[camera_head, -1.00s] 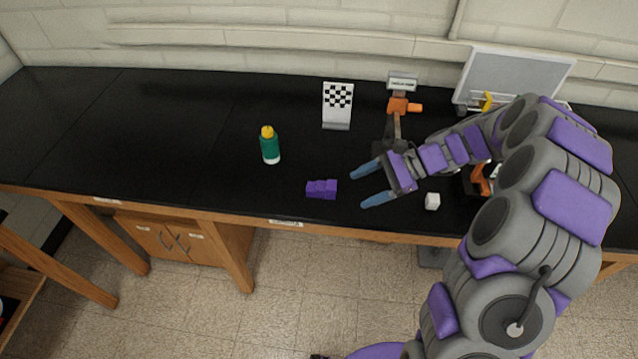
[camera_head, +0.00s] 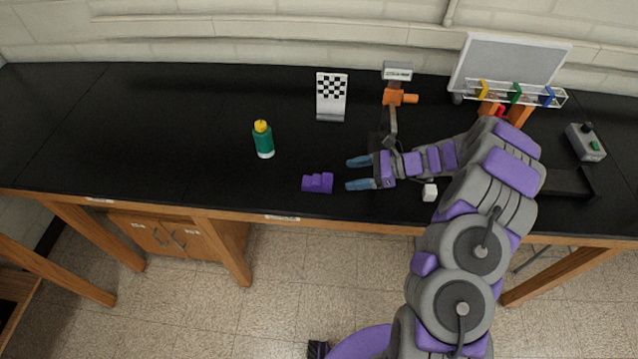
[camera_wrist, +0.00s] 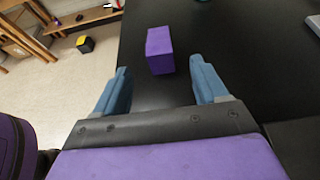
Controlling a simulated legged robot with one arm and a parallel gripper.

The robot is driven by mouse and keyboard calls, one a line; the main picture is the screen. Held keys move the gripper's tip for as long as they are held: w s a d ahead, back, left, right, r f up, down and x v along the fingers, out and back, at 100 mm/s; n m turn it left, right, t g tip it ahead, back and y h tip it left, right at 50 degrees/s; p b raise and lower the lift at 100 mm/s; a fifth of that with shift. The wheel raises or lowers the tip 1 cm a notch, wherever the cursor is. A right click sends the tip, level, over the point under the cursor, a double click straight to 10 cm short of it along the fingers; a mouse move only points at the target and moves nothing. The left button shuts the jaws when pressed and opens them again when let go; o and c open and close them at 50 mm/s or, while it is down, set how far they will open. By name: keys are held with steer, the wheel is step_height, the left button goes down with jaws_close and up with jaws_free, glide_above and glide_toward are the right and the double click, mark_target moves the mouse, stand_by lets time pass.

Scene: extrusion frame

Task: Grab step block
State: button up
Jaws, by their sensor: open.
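The purple step block (camera_head: 318,183) lies on the black bench top near its front edge. In the wrist view the block (camera_wrist: 159,50) is ahead of my gripper, between the lines of the two fingers and slightly left of centre. My gripper (camera_head: 359,173) is just right of the block, low over the bench and pointing left at it. Its blue fingers (camera_wrist: 162,90) are apart with nothing between them. The block is beyond the fingertips and does not appear to touch them.
A green bottle with yellow cap (camera_head: 263,139) stands left and behind the block. A checkered board (camera_head: 331,97) and an orange-headed stand (camera_head: 393,96) are behind. The bench's left side is clear.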

mark_target(322, 179)
steer(key=b+x, duration=0.1)
steer(key=x, duration=1)
steer(key=shift+a, duration=0.3)
steer(key=c, duration=1.1)
steer(key=shift+r, duration=0.1)
